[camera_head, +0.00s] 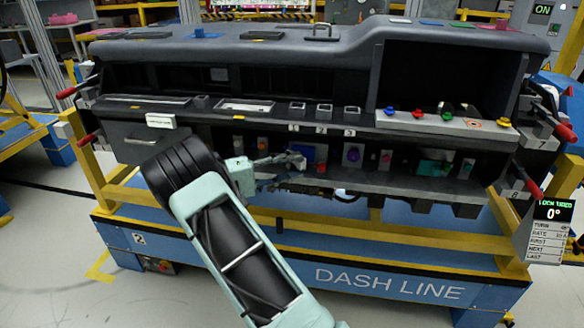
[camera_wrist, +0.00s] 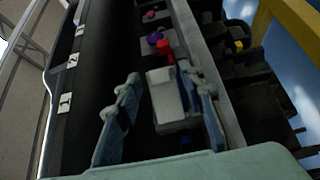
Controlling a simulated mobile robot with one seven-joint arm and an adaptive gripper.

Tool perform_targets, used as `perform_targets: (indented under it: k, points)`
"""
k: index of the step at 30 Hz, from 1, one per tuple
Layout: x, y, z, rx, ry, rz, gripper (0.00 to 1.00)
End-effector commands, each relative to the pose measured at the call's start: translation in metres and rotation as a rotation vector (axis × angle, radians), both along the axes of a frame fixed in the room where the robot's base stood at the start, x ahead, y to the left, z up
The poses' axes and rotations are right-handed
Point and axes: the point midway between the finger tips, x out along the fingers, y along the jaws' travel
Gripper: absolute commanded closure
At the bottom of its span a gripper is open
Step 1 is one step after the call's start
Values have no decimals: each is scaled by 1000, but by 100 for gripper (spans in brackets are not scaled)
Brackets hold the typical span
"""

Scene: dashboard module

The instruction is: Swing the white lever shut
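My gripper (camera_wrist: 165,80) reaches into the lower bay of the dashboard module, with its two fingers apart. In the wrist view a pale white-grey block (camera_wrist: 165,98), which looks like the connector with the white lever, stands between the fingers. A dark gap shows between it and the left finger; the right finger is close along its other side, and I cannot tell whether they touch. The lever's own outline and angle are not clear. In the head view my gripper (camera_head: 298,161) is in front of a blue-purple part (camera_head: 306,152) and hides the white block.
A red part (camera_wrist: 165,48) and a purple knob (camera_wrist: 154,38) stand just beyond the block; the purple knob also shows in the head view (camera_head: 353,154). The module's shelf (camera_head: 235,112) overhangs the bay. A yellow frame (camera_head: 390,236) runs below in front.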

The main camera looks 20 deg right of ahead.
Motion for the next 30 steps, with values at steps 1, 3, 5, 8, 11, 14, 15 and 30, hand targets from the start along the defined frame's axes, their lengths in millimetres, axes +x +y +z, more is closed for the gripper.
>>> perform_targets:
  k: [1,3,5,8,11,14,15,30]
  points:
    - [0,-2,0,0,0,0,64]
    - [0,-3,0,0,0,0,64]
    - [0,-3,0,0,0,0,64]
    - [0,-2,0,0,0,0,64]
    - [0,-2,0,0,1,0,73]
    - [0,-2,0,0,1,0,84]
    - [0,-2,0,0,1,0,88]
    - [-2,-6,1,-1,4,76,97]
